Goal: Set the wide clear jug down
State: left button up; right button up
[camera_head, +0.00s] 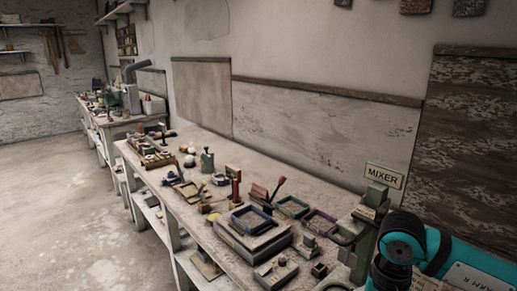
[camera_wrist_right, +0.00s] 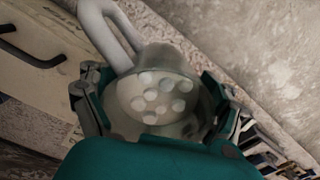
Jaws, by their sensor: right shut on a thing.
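The wide clear jug (camera_wrist_right: 160,62) is in the right wrist view, in the middle of the frame. It is see-through, and several white balls (camera_wrist_right: 158,92) show inside it. A pale loop (camera_wrist_right: 104,28), apparently its handle, reaches to the upper left. My right gripper (camera_wrist_right: 153,82) is shut on the jug, with a finger on either side. The jug's base and whatever is under it are hidden. In the head view my right arm shows at the lower right, but its gripper and the jug are not seen there. My left gripper is in neither view.
A long workbench (camera_head: 187,205) runs along the wall, crowded with trays, tools and small parts. A blue-rimmed tray (camera_head: 250,220) sits near its middle. A green machine (camera_head: 366,225) stands by the MIXER sign (camera_head: 384,176). The floor (camera_head: 75,215) at left is clear.

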jog(key=s+a+f+n, duration=0.2)
jog(key=s+a+n, duration=0.1)
jog(key=s+n, duration=0.2)
jog(key=shift+s+a+f+n, duration=0.15)
jog(key=shift+s+a+n, duration=0.25)
jog(key=shift+s, duration=0.5)
